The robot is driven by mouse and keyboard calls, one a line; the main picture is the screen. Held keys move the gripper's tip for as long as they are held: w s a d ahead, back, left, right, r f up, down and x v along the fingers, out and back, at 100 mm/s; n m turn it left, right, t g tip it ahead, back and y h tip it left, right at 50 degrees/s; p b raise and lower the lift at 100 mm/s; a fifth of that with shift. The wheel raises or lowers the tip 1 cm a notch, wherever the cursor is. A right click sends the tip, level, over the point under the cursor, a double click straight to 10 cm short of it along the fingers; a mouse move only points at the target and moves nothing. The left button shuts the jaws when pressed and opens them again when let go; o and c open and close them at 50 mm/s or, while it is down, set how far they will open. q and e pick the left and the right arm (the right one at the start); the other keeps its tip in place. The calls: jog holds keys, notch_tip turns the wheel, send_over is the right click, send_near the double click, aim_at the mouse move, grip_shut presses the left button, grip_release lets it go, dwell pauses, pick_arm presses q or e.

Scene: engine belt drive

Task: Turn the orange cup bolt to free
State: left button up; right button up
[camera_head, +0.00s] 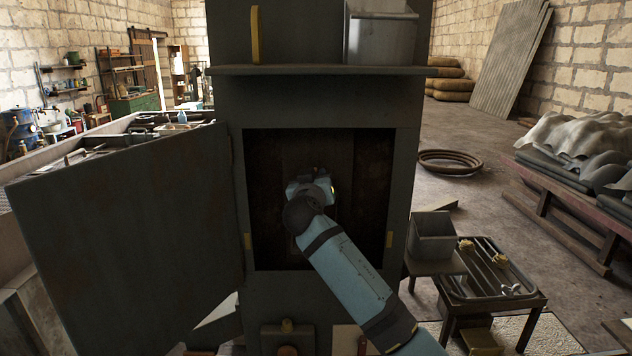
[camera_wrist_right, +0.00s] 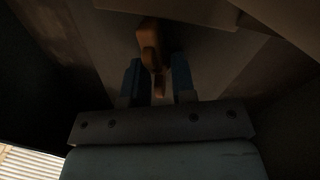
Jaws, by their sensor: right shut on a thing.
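In the right wrist view an orange-brown bolt (camera_wrist_right: 149,42) stands out from a dark surface inside the cabinet. The two blue fingers of my right gripper (camera_wrist_right: 158,84) are around its lower end, one on each side, and are shut on it. The view is dim, so the bolt's exact shape is hard to tell. In the head view my right arm reaches into the open cabinet (camera_head: 404,180), and its wrist hides the bolt and the fingers. My left gripper does not show in either view.
The cabinet door (camera_head: 125,230) stands swung open to the left. A shelf (camera_head: 320,71) above the opening holds a grey metal bin (camera_head: 380,38) and a yellow upright piece (camera_head: 255,35). A grey box (camera_head: 433,237) and a low table (camera_head: 490,275) stand at the right.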

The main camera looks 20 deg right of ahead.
jog(key=n+y+p, duration=0.1)
jog(key=n, duration=0.4)
jog(key=n+t+p, duration=0.1)
jog(key=n+p, duration=0.1)
jog(key=n, duration=0.4)
jog(key=n+t+y+p, duration=0.1)
jog(key=n, duration=0.4)
jog(key=shift+d+f+n+y+p, duration=0.15)
jog(key=shift+f+n+y+p, duration=0.05)
jog(key=shift+n+y+p, duration=0.15)
jog(key=o, duration=0.9)
jog(key=shift+s+f, duration=0.1)
